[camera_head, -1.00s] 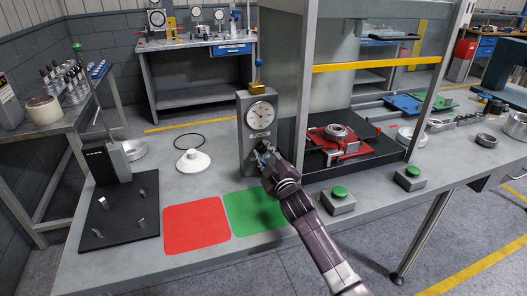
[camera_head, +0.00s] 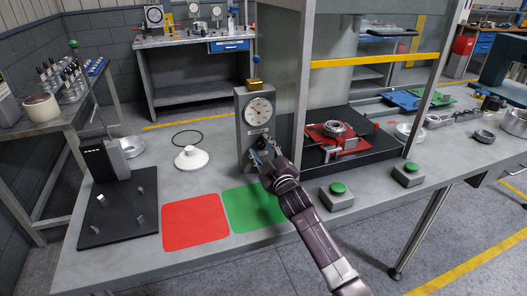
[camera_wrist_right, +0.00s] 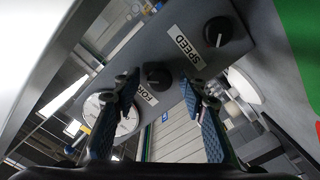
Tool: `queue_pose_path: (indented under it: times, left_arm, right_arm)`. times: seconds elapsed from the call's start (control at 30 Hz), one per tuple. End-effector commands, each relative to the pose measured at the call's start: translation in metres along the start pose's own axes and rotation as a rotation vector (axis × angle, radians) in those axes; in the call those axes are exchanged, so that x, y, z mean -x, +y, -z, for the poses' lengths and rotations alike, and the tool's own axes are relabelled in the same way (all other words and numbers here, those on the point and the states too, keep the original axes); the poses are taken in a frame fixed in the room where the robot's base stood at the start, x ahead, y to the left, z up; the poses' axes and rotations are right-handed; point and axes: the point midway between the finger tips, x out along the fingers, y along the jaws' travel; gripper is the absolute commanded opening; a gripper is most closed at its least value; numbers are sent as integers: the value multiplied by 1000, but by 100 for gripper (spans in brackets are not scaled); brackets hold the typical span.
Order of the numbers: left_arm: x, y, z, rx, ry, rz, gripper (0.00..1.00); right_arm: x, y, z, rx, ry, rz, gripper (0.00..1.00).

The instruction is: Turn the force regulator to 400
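The grey regulator box (camera_head: 241,135) stands on the bench with a white round gauge (camera_head: 259,112) on its front. The gauge reading is too small to tell. In the right wrist view the black force knob (camera_wrist_right: 157,75) sits beside a partly hidden "FORCE" label (camera_wrist_right: 142,98). The black speed knob (camera_wrist_right: 217,31) is beside the "SPEED" label (camera_wrist_right: 187,47). My right gripper (camera_head: 264,153) is at the lower front of the box. In the wrist view the right gripper (camera_wrist_right: 160,80) is open, with one finger on each side of the force knob and visible gaps. My left gripper is out of view.
A red square (camera_head: 195,221) and a green square (camera_head: 250,208) mark the bench in front. Two green-button boxes (camera_head: 337,198) (camera_head: 408,174) stand to the right. A press frame (camera_head: 299,90) stands right beside the regulator. A white cone-shaped part (camera_head: 191,158) lies to its left.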

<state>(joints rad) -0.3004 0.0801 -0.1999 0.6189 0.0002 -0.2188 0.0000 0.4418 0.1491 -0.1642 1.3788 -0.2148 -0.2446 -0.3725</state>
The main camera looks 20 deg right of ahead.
Motion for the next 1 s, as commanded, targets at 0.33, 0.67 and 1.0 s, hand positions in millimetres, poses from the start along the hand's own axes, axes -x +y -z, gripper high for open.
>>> queue_pose_path:
  times: [0.33, 0.67, 1.0]
  left_arm:
    - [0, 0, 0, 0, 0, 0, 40]
    - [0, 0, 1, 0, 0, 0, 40]
    - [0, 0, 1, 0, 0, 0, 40]
  right_arm:
    - [35, -1, -1, 0, -1, 1, 39]
    - [91, -1, -1, 1, -2, 2, 39]
    - [119, 0, 0, 0, -1, 0, 39]
